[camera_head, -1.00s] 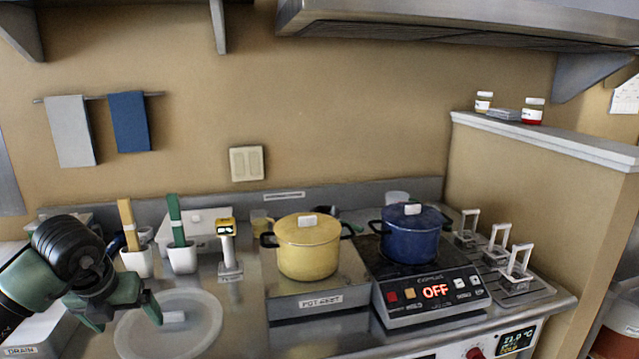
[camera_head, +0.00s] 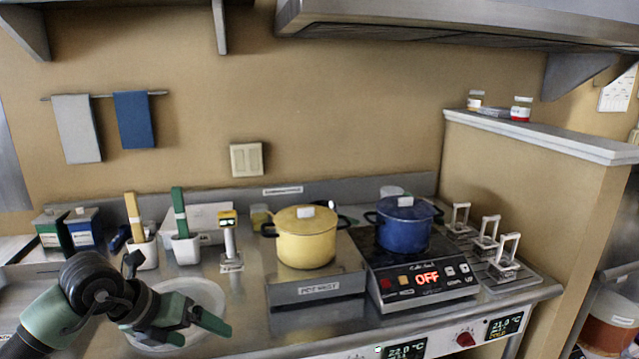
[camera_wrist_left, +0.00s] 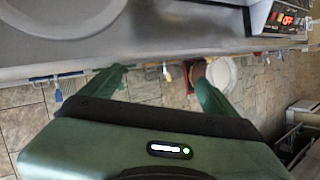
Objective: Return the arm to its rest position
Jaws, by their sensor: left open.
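My left arm comes in from the lower left in the head view. Its green and black gripper (camera_head: 203,331) is open and empty, over the front part of the counter and in front of the round white lid-like disc (camera_head: 203,292), part of which it hides. In the left wrist view the two green fingers of the gripper (camera_wrist_left: 158,82) are spread apart with nothing between them. The counter edge lies beyond them, with the tiled floor below. My right gripper is not in view.
A yellow pot (camera_head: 306,243) stands on the pot rest. A blue pot (camera_head: 404,230) stands on the cooktop (camera_head: 425,282), whose display reads OFF. White cups with yellow and green handles (camera_head: 186,250) stand behind the disc. Two small boxes (camera_head: 84,232) are at the far left.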

